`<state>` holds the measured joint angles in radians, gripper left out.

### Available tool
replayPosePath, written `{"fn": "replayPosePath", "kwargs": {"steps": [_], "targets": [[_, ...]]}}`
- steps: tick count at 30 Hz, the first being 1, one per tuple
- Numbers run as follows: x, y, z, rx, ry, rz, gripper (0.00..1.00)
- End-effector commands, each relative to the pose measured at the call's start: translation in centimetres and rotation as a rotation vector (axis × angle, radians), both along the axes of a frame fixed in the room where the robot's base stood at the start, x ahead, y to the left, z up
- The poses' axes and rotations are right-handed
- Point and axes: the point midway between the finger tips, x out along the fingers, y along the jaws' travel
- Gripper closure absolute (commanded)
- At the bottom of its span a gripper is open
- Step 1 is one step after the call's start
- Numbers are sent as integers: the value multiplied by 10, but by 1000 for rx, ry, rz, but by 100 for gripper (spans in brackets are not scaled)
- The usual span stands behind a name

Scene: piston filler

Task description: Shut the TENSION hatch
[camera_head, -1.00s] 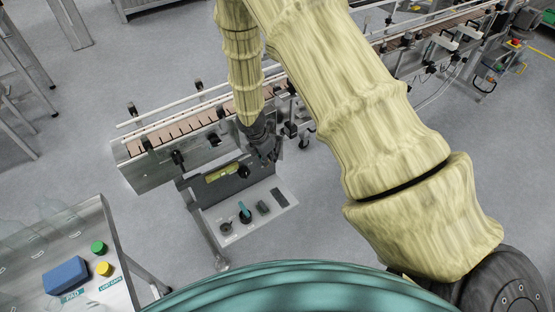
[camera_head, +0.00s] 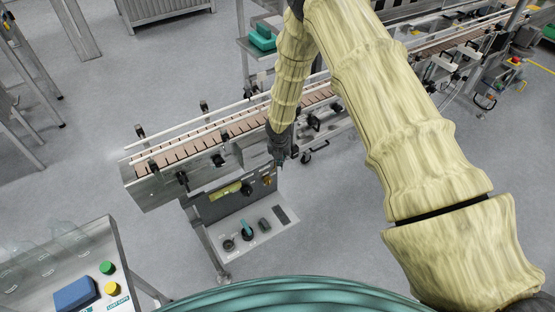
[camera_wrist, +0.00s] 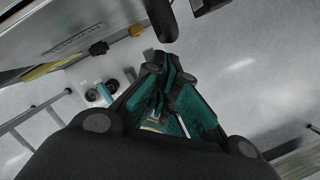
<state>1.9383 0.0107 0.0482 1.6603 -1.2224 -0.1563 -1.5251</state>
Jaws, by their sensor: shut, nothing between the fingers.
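My gripper (camera_head: 279,162) is shut and empty. In the head view it is above the right end of the filler's upright front panel (camera_head: 211,207), by the conveyor. The wrist view shows its teal-padded fingers (camera_wrist: 168,72) drawn together. The panel bears a yellow label (camera_head: 226,191), a black knob (camera_head: 247,188) and an orange part (camera_head: 268,181). I cannot read the word TENSION in either view, so I cannot tell which part is the hatch or how far open it stands. A pale plate with small lettering (camera_wrist: 75,40) fills the wrist view's upper left.
A lower console (camera_head: 262,243) carries a teal-handled switch (camera_head: 247,231) and dark controls. The slatted conveyor (camera_head: 215,136) runs behind. A bench (camera_head: 100,238) with a blue box (camera_head: 75,294) and green and yellow buttons stands at the left. The floor right of the console is open.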

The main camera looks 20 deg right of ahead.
Motion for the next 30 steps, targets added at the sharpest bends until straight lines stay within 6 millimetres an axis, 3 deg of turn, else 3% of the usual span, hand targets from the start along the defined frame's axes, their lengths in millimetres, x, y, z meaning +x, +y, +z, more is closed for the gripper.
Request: {"fn": "replayPosePath", "kwargs": {"steps": [22,30], "targets": [[3,-6,0,1,0,-8,100],[-4,1,-1,0,-1,-2,100]]}}
